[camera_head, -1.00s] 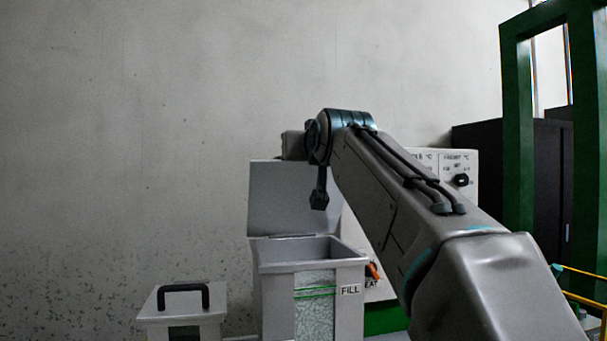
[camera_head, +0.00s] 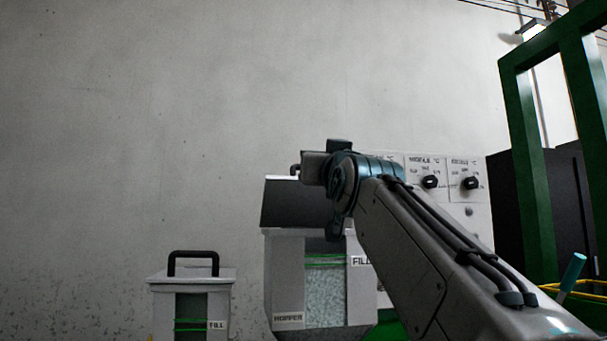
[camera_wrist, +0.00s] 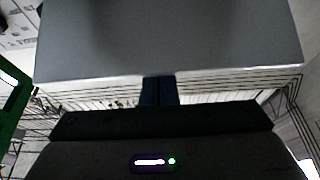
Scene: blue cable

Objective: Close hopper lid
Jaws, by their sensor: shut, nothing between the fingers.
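The hopper (camera_head: 285,275) stands centre in the head view, with a clear window of pellets and a FILL label. Its lid (camera_head: 290,202) is raised at a tilt over the hopper, its shaded face towards the camera. In the wrist view a broad grey panel, seemingly the lid (camera_wrist: 165,40), fills the top. My gripper (camera_wrist: 158,92) is shut and empty, its dark fingertips at the panel's near edge; whether they touch it I cannot tell. In the head view my wrist is beside the lid's upper right, and the fingers are not clearly visible.
A smaller lidded bin (camera_head: 190,300) with a black handle (camera_head: 193,257) stands to the left. A control panel (camera_head: 450,190) with knobs is behind my arm. A green frame (camera_head: 525,170) stands at the right. The wall side at upper left is clear.

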